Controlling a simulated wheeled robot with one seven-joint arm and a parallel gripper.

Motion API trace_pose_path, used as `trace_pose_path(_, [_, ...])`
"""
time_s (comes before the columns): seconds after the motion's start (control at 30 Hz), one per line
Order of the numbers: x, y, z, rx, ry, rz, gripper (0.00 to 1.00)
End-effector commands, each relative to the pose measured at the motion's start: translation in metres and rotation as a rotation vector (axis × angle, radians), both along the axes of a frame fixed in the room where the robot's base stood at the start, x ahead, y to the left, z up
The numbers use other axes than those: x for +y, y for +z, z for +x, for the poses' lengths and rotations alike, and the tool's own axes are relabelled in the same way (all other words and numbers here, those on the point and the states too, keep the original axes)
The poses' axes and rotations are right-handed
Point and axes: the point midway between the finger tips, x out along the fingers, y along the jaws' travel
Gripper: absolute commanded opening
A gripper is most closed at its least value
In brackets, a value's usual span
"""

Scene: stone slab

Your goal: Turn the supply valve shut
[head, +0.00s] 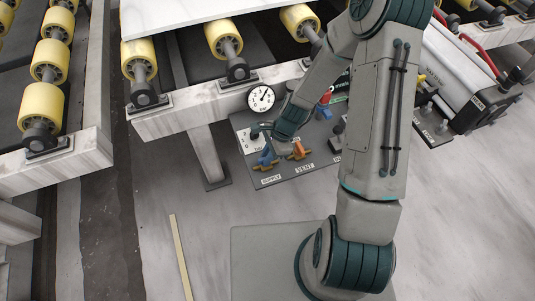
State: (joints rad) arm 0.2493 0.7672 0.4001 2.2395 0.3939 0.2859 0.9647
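The supply valve (266,158) has a blue handle on brass-coloured fittings. It sits at the front left of a dark grey panel (316,167), above the label SUPPLY (271,180). My arm reaches down from the upper right. My gripper (264,139) is over the panel's left part, just above and behind the blue handle in the picture. Its fingers are too small and covered to make out, so I cannot tell whether it touches the handle or is open. The vent valve (299,151), with an orange handle, stands just right of it, above the label VENT (305,168).
A round pressure gauge (261,98) stands behind the panel's left side. A red handle (326,98) and a black fitting (338,130) are farther right, partly behind my arm. A roller conveyor (190,115) with yellow rollers runs behind.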

Motion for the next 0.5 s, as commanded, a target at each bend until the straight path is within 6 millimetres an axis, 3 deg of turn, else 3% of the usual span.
trace_pose_path(0.5, [0.0006, 0.0005, 0.0013, -0.001, 0.134, -0.001, 0.00])
